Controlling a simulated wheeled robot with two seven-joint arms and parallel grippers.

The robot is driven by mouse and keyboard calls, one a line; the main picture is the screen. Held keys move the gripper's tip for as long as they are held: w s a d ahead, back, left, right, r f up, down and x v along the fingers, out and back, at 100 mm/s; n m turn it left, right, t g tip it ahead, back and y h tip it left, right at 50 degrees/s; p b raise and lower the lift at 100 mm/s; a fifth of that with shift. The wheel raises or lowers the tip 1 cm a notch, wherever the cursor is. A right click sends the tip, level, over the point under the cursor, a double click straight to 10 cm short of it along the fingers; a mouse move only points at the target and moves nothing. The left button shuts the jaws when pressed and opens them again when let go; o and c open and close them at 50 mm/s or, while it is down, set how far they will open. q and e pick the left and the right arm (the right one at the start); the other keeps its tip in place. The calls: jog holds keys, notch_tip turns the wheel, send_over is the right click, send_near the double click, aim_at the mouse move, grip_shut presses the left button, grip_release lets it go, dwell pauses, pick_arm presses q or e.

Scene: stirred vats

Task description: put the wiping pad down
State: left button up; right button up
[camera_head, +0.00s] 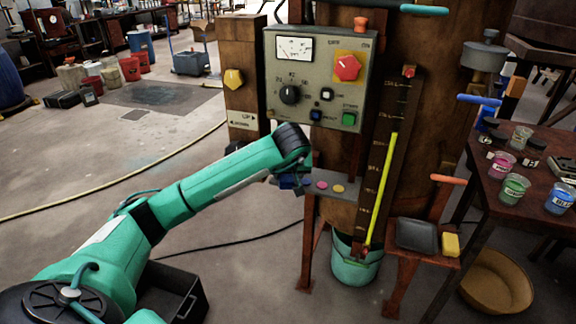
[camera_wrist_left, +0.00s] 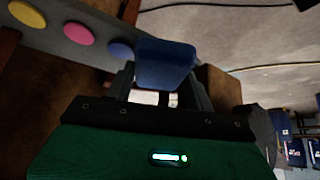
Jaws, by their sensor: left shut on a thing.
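My left gripper (camera_head: 288,181) is at the left end of a narrow grey shelf on the front of the vat. In the left wrist view, its jaws (camera_wrist_left: 158,97) are shut on a dark blue block, which I take to be the wiping pad (camera_wrist_left: 166,64). The pad is close to the shelf (camera_wrist_left: 48,38), beside its row of yellow, pink and blue discs. I cannot tell whether the pad touches the shelf. In the head view the pad is small and partly hidden by the gripper. My right gripper is not in view.
The control panel (camera_head: 318,80) is above the shelf. A green bucket (camera_head: 357,268) stands under the vat. A ledge at right holds a dark tray (camera_head: 416,235) and a yellow block (camera_head: 451,245). Cups stand on the table (camera_head: 484,183) at far right. Open floor lies left.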

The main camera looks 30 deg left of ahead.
pick_arm(q)
jog(key=w+a, duration=0.1)
jog(key=w, duration=0.1)
jog(key=w+a, duration=0.2)
jog(key=shift+s+d+f, duration=0.1)
jog(key=shift+f, duration=0.15)
jog(key=shift+f, duration=0.2)
jog(key=o, duration=0.9)
jog(key=shift+r, duration=0.1)
